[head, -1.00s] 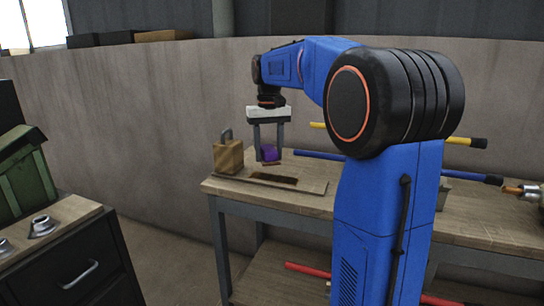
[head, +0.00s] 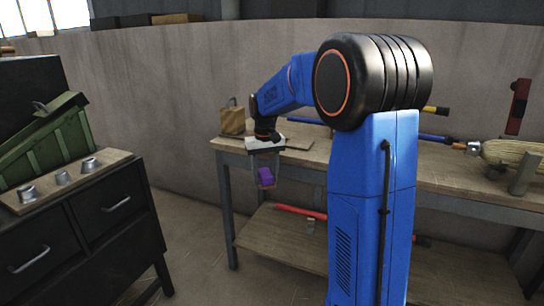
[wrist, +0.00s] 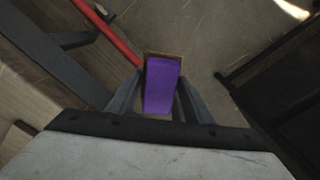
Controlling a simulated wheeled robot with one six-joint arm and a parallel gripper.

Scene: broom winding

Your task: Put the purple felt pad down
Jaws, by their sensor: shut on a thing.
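The purple felt pad (head: 266,177) is a small purple block, and it fills the space between the fingers in the wrist view (wrist: 162,85). A thin brown edge shows around it there. My gripper (head: 264,178) is shut on the pad and points down. It holds the pad in the air in front of the workbench's front edge, lower than the bench top. In the wrist view the floor lies below the pad, and my gripper (wrist: 160,95) has a finger on each side of it.
The workbench (head: 440,178) carries a tan block with a metal loop (head: 233,120), a blue-handled rod (head: 436,138) and a broom head (head: 515,152). A red rod (head: 300,211) lies on its lower shelf. A dark drawer cabinet (head: 85,225) with a green crate (head: 45,140) stands left. Open floor lies between.

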